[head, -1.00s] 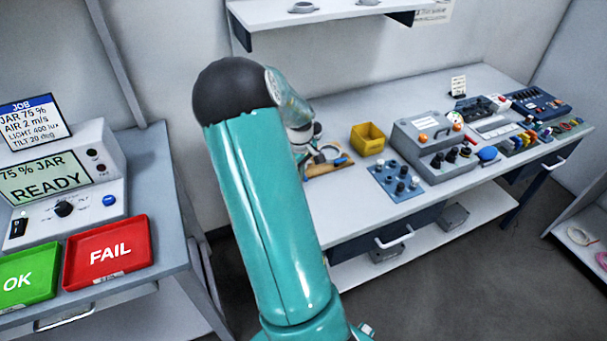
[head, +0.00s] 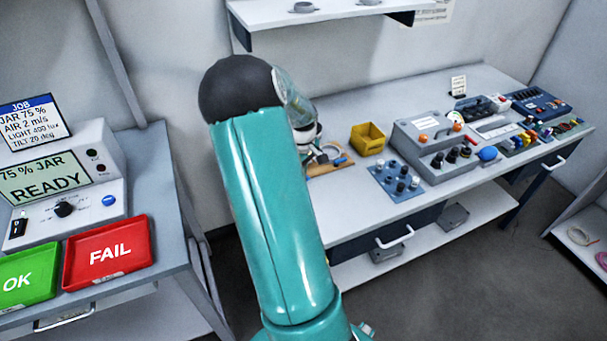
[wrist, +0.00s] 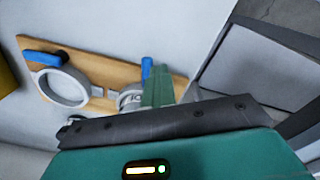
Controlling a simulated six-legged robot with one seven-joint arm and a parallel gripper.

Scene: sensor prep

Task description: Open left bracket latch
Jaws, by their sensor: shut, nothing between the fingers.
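A wooden board (wrist: 98,65) carries two ring brackets in the wrist view. One bracket (wrist: 62,88) at the left is fully visible, with a blue latch (wrist: 45,60) lying across its top left. The other bracket (wrist: 128,98) is partly hidden behind my gripper; its blue latch handle (wrist: 147,69) stands up just beside the fingers. My gripper (wrist: 158,85) has its green fingers together, with nothing between them. I cannot tell whether they touch this handle. In the head view, the board (head: 322,169) is partly hidden by my arm.
A yellow bin (head: 368,139) stands right of the board in the head view. A blue knob panel (head: 384,181) and a grey control box (head: 408,141) lie farther right. A shelf (head: 275,17) hangs above the bench. Bare bench top lies behind the bin.

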